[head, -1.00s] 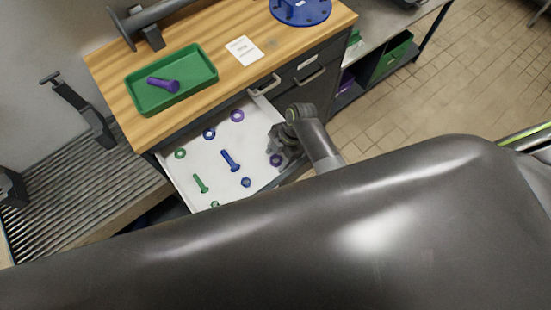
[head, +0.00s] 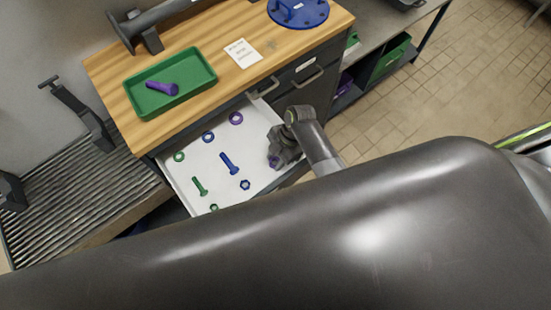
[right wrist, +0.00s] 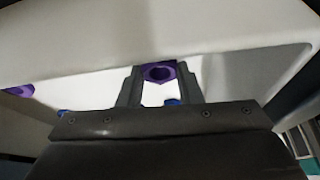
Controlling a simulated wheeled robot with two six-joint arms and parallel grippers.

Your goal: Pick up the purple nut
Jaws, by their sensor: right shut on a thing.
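The purple nut (right wrist: 159,72) is between the two fingers of my right gripper (right wrist: 158,84) in the right wrist view. The gripper is shut on it. In the head view my right gripper (head: 276,158) is at the right side of the open white drawer (head: 206,165), and it mostly hides the nut there. A purple washer (head: 236,118) lies apart at the back of the drawer. My left gripper is not in view.
The drawer also holds a blue bolt (head: 229,163), a blue nut (head: 245,185), a blue washer (head: 208,137), a green bolt (head: 200,186) and a green washer (head: 179,156). A green tray (head: 200,87) with a purple bolt (head: 163,88) stands on the wooden bench top.

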